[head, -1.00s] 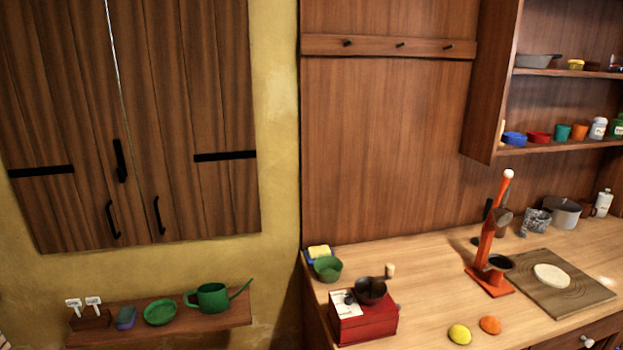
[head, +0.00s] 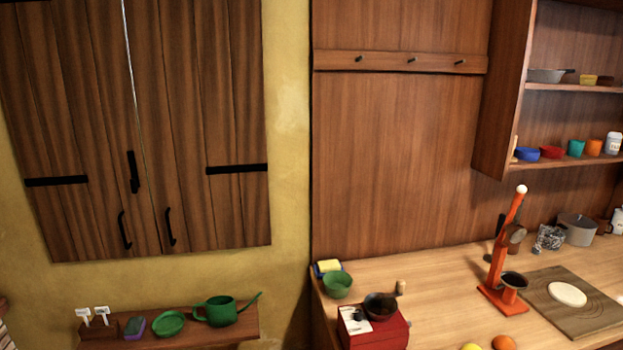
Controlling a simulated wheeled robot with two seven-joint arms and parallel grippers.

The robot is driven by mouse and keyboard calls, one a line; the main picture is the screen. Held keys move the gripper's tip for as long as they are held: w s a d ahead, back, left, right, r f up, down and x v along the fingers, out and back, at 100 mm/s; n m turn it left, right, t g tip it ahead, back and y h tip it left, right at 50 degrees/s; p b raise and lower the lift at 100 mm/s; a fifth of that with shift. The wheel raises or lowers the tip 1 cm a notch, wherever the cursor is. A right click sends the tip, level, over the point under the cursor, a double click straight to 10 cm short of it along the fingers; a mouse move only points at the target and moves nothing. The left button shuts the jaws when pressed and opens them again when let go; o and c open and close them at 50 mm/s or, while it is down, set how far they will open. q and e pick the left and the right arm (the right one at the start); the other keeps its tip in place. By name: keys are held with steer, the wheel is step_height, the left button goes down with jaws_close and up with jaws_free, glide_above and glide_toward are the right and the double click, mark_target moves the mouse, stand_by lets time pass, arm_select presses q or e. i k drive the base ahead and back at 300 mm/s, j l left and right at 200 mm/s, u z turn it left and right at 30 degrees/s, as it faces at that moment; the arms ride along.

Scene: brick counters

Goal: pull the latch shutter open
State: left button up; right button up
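The wooden shutter has a left panel (head: 75,120) and a right panel (head: 205,115), with a thin bright gap between them toward the top. Both panels look shut. A black latch (head: 132,171) stands upright on the left panel near the gap. Below it are two black handles, the left handle (head: 124,230) and the right handle (head: 170,226), one on each panel. Neither of my grippers shows in the head view.
A small wall shelf (head: 230,330) below the shutter holds a green watering can (head: 220,311), a green bowl (head: 169,323) and white tags. At right, a wooden counter (head: 440,290) carries a red grinder (head: 375,330) and an orange press (head: 503,265).

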mark_target(67, 91)
steer(key=u, duration=1.25)
